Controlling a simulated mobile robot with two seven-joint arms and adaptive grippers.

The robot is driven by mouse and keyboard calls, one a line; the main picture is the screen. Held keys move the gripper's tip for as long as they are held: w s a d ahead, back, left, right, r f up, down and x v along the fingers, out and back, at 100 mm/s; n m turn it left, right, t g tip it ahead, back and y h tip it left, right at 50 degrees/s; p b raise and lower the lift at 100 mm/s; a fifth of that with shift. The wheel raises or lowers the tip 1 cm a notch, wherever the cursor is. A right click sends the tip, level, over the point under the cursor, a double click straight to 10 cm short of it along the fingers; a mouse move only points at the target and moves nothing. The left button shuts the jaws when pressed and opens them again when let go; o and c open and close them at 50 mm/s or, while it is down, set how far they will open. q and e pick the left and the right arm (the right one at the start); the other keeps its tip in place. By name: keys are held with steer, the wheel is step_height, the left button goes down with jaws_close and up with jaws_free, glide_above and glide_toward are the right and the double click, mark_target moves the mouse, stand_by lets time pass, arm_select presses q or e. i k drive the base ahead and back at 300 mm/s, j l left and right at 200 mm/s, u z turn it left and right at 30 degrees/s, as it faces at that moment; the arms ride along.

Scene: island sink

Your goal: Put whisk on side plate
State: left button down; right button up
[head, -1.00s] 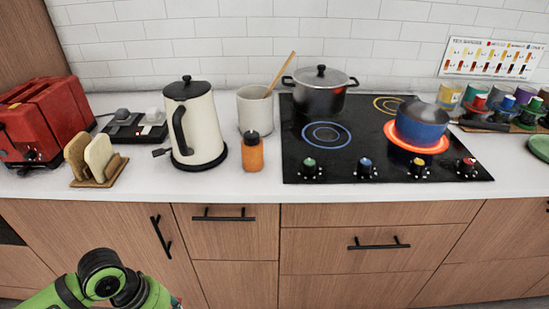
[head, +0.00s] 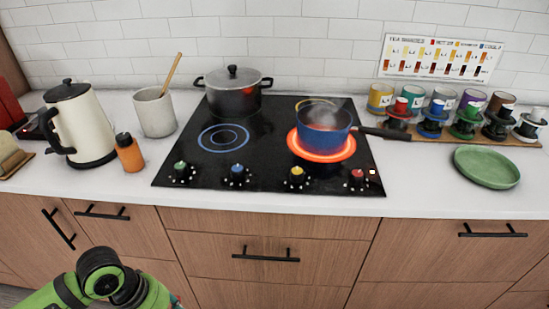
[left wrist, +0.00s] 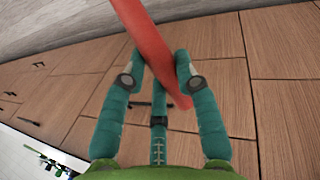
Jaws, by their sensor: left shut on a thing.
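My left gripper (left wrist: 160,62) is shut on a long red handle (left wrist: 138,22) in the left wrist view. I take this for the whisk; its wire end is out of view. In the head view my left arm is low at the left, in front of the cabinets, with its gripper almost wholly below the picture. A round green plate (head: 487,167), the likely side plate, lies bare on the counter at the right, far from my left gripper. My right gripper is not in view.
A steaming blue pan (head: 324,131) sits on a glowing burner; its dark handle points right, left of the plate. A black pot (head: 234,98) stands behind. Several colored jars (head: 443,104) and figures line a wooden board behind the plate. The counter (head: 421,184) is clear left of the plate.

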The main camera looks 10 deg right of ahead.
mark_target(485, 166)
steer(key=l, duration=0.7)
steer(key=k+l+u, duration=0.1)
steer(key=l, duration=1.3)
steer(key=k+u, duration=0.05)
